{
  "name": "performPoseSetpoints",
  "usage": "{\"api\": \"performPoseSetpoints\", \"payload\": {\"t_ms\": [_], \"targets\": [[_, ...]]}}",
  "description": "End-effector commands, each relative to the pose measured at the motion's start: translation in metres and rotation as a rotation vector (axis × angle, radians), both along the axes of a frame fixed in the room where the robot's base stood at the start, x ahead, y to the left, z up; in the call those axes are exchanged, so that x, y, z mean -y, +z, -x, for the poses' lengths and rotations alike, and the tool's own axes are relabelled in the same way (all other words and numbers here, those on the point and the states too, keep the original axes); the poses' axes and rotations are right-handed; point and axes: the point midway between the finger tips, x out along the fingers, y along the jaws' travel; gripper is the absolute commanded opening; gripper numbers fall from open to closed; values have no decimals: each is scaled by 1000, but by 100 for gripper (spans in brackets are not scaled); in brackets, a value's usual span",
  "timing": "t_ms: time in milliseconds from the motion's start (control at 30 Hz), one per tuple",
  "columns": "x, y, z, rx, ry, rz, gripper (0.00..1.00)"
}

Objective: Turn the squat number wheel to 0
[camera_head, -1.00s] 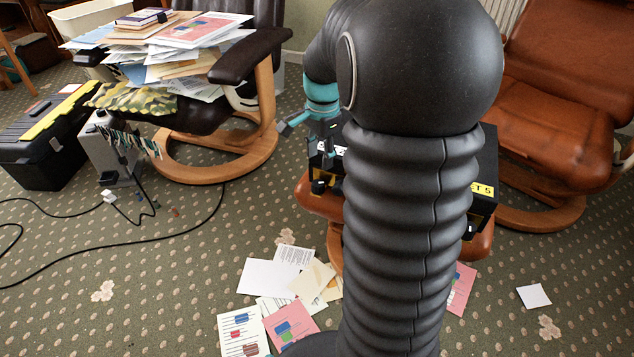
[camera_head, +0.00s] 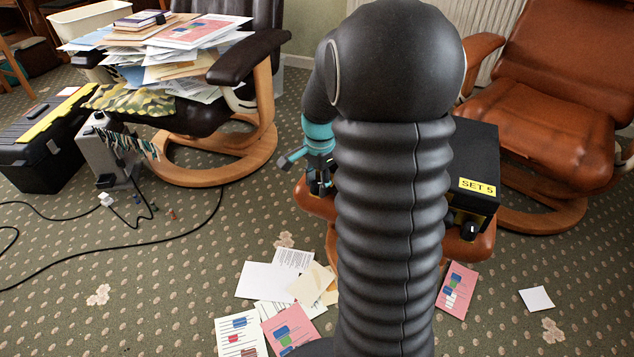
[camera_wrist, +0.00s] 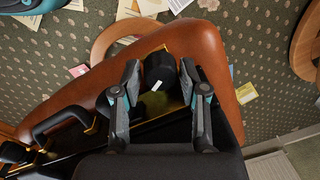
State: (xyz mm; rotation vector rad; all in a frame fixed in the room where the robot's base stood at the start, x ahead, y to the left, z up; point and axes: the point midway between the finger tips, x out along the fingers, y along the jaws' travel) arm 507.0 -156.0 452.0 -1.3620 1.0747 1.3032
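A short black wheel (camera_wrist: 158,70) with a white mark on its face sits on the black and gold front of a black case, in the wrist view. I cannot read any number on it. My gripper (camera_wrist: 160,77) has one finger on each side of the wheel, with what look like narrow gaps, so it appears open around it. In the head view my gripper (camera_head: 318,178) is at the left end of the black case (camera_head: 475,150), partly hidden by my arm. A second black knob (camera_head: 470,231) with a white mark is at the case's right end.
The case rests on a brown leather stool (camera_head: 480,247). A black handle (camera_wrist: 65,118) shows on the case. Papers (camera_head: 270,280) lie on the carpet in front. A leather armchair (camera_head: 560,90) stands behind right; a paper-laden chair (camera_head: 262,100) stands at left.

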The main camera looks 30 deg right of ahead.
Motion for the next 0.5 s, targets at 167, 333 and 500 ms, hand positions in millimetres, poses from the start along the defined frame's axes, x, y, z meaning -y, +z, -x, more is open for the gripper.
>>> {"api": "performPoseSetpoints", "payload": {"t_ms": [167, 333, 500], "targets": [[0, 0, 0, 0, 0, 0, 0], [0, 0, 0, 0, 5, 0, 0], [0, 1, 0, -1, 45, 0, 0]]}}
